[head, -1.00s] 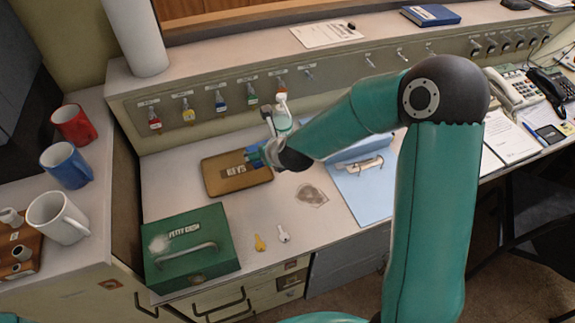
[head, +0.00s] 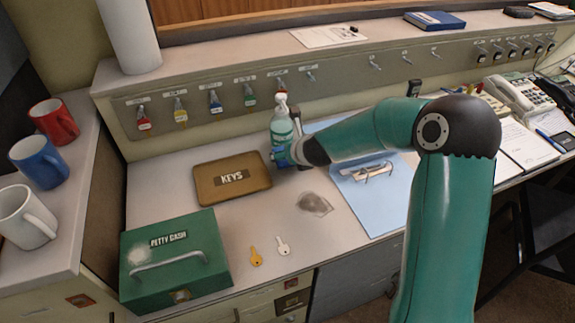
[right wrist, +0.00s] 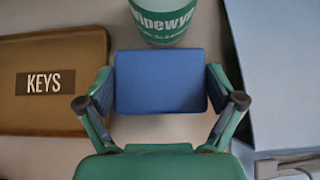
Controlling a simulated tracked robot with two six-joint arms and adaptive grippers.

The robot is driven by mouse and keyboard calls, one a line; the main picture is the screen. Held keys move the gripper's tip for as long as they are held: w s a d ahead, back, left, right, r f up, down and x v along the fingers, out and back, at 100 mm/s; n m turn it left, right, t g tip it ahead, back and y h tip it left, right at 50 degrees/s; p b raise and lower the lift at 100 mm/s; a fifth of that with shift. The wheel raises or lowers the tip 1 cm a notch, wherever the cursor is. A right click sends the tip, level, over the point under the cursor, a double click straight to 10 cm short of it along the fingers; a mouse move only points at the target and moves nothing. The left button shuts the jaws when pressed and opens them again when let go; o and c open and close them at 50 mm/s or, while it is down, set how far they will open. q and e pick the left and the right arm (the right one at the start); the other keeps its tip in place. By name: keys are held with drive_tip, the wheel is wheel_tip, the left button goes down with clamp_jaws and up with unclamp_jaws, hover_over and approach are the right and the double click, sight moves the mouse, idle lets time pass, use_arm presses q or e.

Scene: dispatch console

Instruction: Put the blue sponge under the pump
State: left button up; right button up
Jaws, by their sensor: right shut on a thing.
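The pump bottle (head: 281,127), green with a white pump head, stands upright on the counter near the back panel, just right of the KEYS tray. Its labelled lower part (right wrist: 163,20) shows at the top of the right wrist view. My right gripper (right wrist: 162,88) is shut on the blue sponge (right wrist: 158,80), one finger on each side. The sponge is in front of the bottle's base, very close to it; I cannot tell whether they touch. In the head view the sponge (head: 281,156) is mostly hidden by the gripper. My left gripper is not in view.
The brown KEYS tray (head: 205,191) lies left of the sponge, and a blue folder (head: 372,208) lies right. A green cash box (head: 188,275), two keys (head: 283,246) and a grey patch (head: 314,204) are nearer. Key hooks line the back panel.

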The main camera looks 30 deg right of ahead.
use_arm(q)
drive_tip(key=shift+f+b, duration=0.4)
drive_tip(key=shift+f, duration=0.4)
use_arm(e)
drive_tip(key=shift+f, duration=1.3)
drive_tip(key=shift+f, duration=0.1)
drive_tip(key=o, duration=0.7)
drive_tip(key=shift+s+r, duration=0.35)
drive_tip(key=shift+r, duration=0.15)
use_arm(q)
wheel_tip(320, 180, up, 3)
drive_tip(key=p, duration=0.2)
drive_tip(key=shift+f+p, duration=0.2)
drive_tip(key=shift+p, duration=0.1)
use_arm(e)
drive_tip(key=v, duration=1.1)
drive_tip(key=shift+a, duration=0.1)
